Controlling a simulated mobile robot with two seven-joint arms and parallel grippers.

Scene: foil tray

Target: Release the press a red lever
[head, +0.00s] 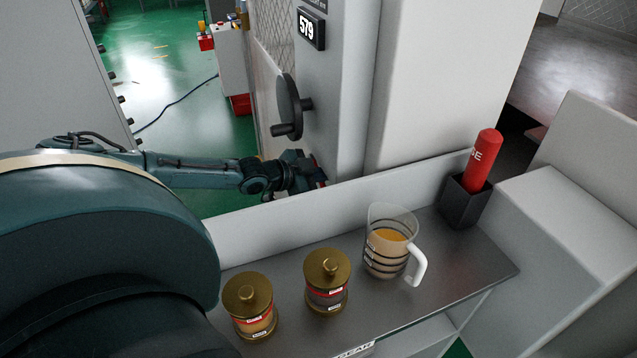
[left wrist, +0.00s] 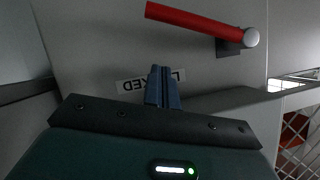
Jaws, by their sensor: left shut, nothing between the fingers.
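In the left wrist view a red lever (left wrist: 190,24) is a straight red bar, slightly tilted, with a round silver end at a dark bracket on a grey panel (left wrist: 90,45). A white label (left wrist: 132,86), upside down and reading "LOCKED" in part, is partly hidden behind the fingers. My left gripper (left wrist: 163,70) is shut and empty, with its tips below the lever in the picture and apart from it. In the head view my left gripper (head: 307,172) is by the grey cabinet's lower part; the lever is mostly hidden there. My right gripper is out of view.
A black handwheel (head: 288,107) sticks out above my left gripper. On a metal shelf (head: 420,307) stand two brass-lidded jars (head: 254,305) (head: 326,283) and a measuring jug (head: 387,245). A red cylinder (head: 482,160) with white letters stands in a black holder (head: 463,205).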

